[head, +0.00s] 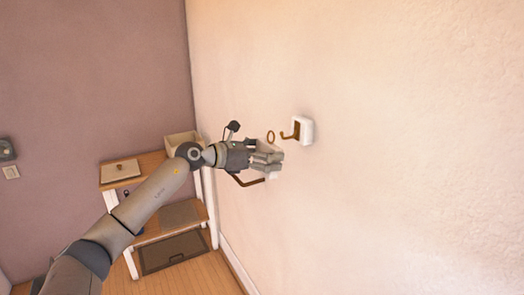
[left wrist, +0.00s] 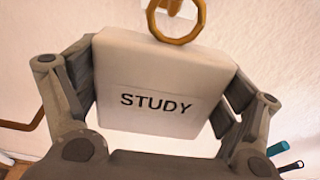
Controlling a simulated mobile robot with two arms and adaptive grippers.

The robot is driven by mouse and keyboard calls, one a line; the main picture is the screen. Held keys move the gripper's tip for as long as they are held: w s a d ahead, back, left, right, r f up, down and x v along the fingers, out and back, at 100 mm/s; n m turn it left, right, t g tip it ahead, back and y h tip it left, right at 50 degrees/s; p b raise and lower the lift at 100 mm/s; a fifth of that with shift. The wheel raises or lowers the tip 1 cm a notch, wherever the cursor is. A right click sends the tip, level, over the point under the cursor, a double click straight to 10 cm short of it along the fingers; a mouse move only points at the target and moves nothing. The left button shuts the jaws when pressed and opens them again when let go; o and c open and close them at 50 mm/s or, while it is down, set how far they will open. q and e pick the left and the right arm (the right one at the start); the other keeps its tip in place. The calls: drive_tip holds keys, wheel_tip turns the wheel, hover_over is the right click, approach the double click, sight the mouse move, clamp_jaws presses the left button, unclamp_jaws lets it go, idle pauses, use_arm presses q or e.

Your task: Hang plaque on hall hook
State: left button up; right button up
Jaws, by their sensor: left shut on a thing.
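My left gripper (head: 266,158) is shut on a white plaque that reads "STUDY" (left wrist: 150,85). In the left wrist view its fingers press on the plaque's left and right sides. A brass ring (left wrist: 177,22) stands at the plaque's top. The ring also shows in the head view (head: 270,137), a little left of the hook. The brass hook (head: 291,133) sticks out from a white mount (head: 305,130) on the wall. Ring and hook look apart in the head view. Most of the plaque is hidden behind the gripper there. My right gripper is not in view.
A wooden shelf unit (head: 165,225) stands in the corner, with a box (head: 183,143) and a lidded tray (head: 120,170) on top. A brown rail (head: 245,182) shows below the gripper. The wall right of the hook is bare.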

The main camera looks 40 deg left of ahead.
use_arm(q)
drive_tip(key=shift+w+d+r+p, duration=0.15)
drive_tip(key=shift+w+r+p, duration=0.05)
drive_tip(key=shift+w+p, duration=0.2)
drive_tip(key=shift+w+d, duration=0.1)
drive_tip(key=shift+w, duration=0.15)
drive_tip(key=w, duration=0.1)
drive_tip(key=w+d+f, duration=0.1)
drive_tip(key=w+f, duration=0.1)
drive_tip(key=w, duration=0.1)
drive_tip(key=shift+d+f, duration=0.2)
drive_tip(key=shift+d, duration=0.1)
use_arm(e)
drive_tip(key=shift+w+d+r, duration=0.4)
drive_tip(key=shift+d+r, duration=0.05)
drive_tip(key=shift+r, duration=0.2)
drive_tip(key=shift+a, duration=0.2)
use_arm(q)
drive_tip(key=o, duration=1.2)
drive_tip(key=shift+s, duration=0.1)
